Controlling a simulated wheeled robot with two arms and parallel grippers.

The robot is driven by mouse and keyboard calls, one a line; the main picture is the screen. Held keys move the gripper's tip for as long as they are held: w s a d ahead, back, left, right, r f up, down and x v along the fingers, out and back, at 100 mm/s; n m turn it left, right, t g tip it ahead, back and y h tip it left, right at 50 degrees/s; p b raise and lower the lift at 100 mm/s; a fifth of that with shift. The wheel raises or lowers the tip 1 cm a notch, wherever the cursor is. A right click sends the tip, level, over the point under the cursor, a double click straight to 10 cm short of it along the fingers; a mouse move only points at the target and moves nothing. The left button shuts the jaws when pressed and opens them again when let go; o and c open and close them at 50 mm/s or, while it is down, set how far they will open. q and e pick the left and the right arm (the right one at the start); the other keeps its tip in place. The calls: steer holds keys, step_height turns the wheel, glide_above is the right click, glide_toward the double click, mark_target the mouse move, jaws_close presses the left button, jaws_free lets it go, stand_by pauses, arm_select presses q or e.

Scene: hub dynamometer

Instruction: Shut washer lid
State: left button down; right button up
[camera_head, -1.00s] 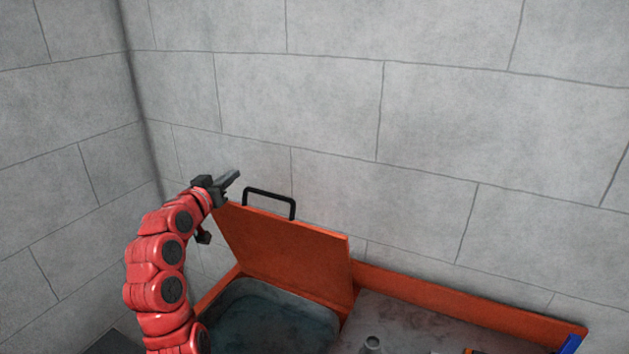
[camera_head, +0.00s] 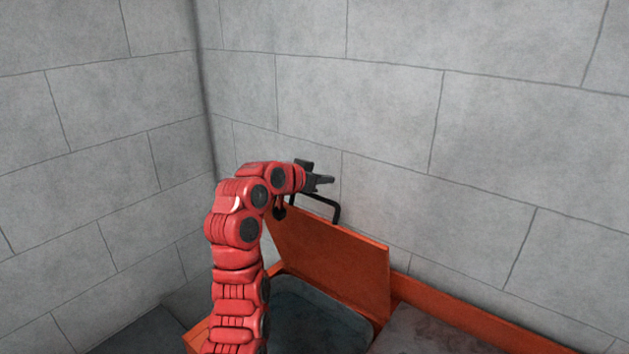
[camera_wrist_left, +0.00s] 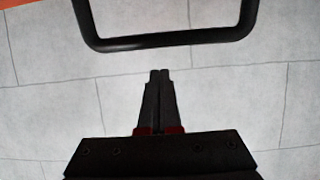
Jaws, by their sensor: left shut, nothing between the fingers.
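The orange washer lid (camera_head: 338,262) stands open and steeply tilted at the back of the washer. Its black handle (camera_head: 336,212) is on the lid's upper edge and is partly hidden by my left gripper (camera_head: 331,180). In the left wrist view the handle (camera_wrist_left: 170,40) crosses the top of the picture, with a bit of orange lid in the corner. My left gripper (camera_wrist_left: 160,74) is shut and empty. Its fingertips point toward the handle, with a visible gap between them in that view. The grey washer basin (camera_head: 315,318) lies open below the lid. My right gripper is out of view.
A grey block wall (camera_head: 480,130) stands close behind the lid, and another wall (camera_head: 90,180) is at the left. To the right of the basin is a grey worktop (camera_head: 425,335) with an orange back rim (camera_head: 470,318).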

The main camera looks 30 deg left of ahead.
mark_target(317, 197)
arm_select(q)
steer(key=shift+s+a+f+p, duration=0.2)
steer(key=shift+s+f+p, duration=0.3)
steer(key=shift+s+f, duration=0.65)
steer(key=shift+s, duration=0.2)
